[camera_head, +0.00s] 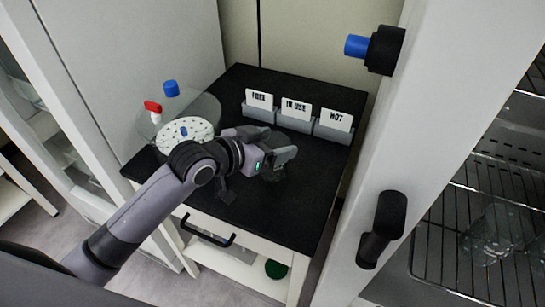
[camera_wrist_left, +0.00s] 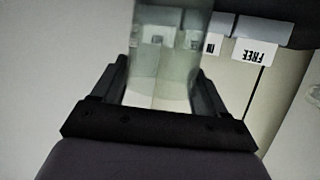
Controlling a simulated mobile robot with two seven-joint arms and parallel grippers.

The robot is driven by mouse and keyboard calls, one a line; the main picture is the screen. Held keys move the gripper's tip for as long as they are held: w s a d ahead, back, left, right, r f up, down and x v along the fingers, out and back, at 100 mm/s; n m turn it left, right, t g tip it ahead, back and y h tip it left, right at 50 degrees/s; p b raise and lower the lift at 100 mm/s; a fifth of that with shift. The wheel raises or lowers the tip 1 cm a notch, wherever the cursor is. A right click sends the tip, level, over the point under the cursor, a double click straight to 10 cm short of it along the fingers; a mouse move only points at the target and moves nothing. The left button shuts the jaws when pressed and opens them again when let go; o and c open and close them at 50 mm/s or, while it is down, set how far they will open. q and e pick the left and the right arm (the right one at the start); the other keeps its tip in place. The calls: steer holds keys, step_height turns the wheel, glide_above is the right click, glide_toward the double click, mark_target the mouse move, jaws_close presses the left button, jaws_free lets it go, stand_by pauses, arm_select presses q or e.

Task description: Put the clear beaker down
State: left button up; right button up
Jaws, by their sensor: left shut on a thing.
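The clear beaker (camera_wrist_left: 165,75) shows in the left wrist view as see-through glass between the two fingers of my left gripper (camera_wrist_left: 165,85). The fingers are shut on its sides. In the head view my left gripper (camera_head: 280,160) is over the middle of the black tabletop (camera_head: 235,215). There the beaker is mostly hidden and too faint to make out. I cannot tell whether it touches the tabletop. My right gripper is not in view.
Grey holders with a FREE card (camera_head: 259,100), an IN USE card (camera_head: 296,108) and a HOT card (camera_head: 335,119) line the table's back. A glass-covered perforated disc (camera_head: 185,132) is at left. A cabinet with wire shelves (camera_head: 470,215) holds clear glassware at right. The tabletop's front is clear.

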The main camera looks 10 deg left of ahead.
arm_select(q)
steer(key=shift+f, duration=2.15)
steer(key=shift+f, duration=0.1)
steer(key=o, duration=1.4)
steer(key=shift+f, duration=0.1)
steer(key=shift+r, duration=0.2)
steer(key=v, duration=1.2)
